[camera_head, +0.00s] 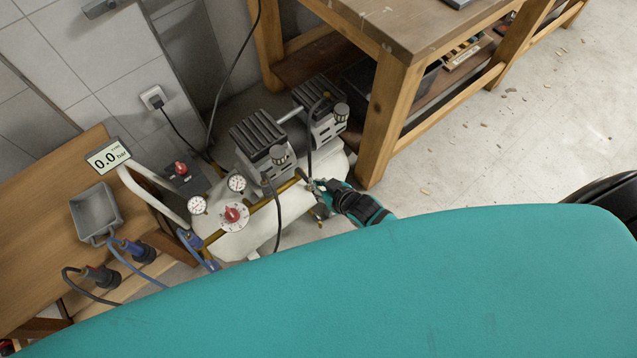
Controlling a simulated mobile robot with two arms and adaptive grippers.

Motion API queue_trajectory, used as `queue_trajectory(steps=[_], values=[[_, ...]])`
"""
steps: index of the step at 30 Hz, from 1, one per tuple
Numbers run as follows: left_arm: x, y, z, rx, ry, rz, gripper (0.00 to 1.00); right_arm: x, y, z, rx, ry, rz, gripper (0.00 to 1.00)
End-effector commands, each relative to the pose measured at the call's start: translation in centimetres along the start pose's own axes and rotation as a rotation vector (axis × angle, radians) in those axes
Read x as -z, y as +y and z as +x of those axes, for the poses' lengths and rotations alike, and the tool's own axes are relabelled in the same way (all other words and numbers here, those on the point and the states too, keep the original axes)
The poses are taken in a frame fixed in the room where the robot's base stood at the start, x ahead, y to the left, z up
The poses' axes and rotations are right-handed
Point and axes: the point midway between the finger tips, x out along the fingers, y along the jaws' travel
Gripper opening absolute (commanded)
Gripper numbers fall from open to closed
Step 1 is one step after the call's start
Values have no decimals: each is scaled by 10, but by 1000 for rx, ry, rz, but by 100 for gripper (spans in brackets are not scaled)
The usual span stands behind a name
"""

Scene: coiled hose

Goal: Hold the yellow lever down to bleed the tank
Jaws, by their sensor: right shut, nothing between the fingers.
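The white tank (247,238) of a compressor stands on the floor between a wooden bench and a wooden board. My right gripper (317,186) is at the right end of the tank, close beside its fittings. It is shut with nothing between its fingers. I cannot make out the yellow lever clearly; the fingers and fittings there are small and overlap, so I cannot tell whether they touch it. A display (107,156) above the tank reads 0.0 bar. My left gripper is not in view.
Two dark motor heads (258,134) sit on the tank, with gauges (236,183) and a red knob (232,214) in front. A workbench (392,110) stands behind right. A grey tray (95,211) is at left. Open floor (490,140) lies right. My teal body fills the foreground.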

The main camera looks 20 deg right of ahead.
Motion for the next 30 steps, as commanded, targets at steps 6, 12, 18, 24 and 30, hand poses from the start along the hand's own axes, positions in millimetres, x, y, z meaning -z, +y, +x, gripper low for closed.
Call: queue_trajectory(steps=[6,12,18,24,30], values=[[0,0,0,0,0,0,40,0,0,0,0,0,0,0],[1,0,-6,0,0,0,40,4,0,-3,0,0,0,0],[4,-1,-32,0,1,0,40,28,3,-17,-1,1,1,0],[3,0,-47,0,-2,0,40,37,4,-46,0,-1,2,0],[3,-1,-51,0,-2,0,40,41,4,-88,-1,0,1,0]])
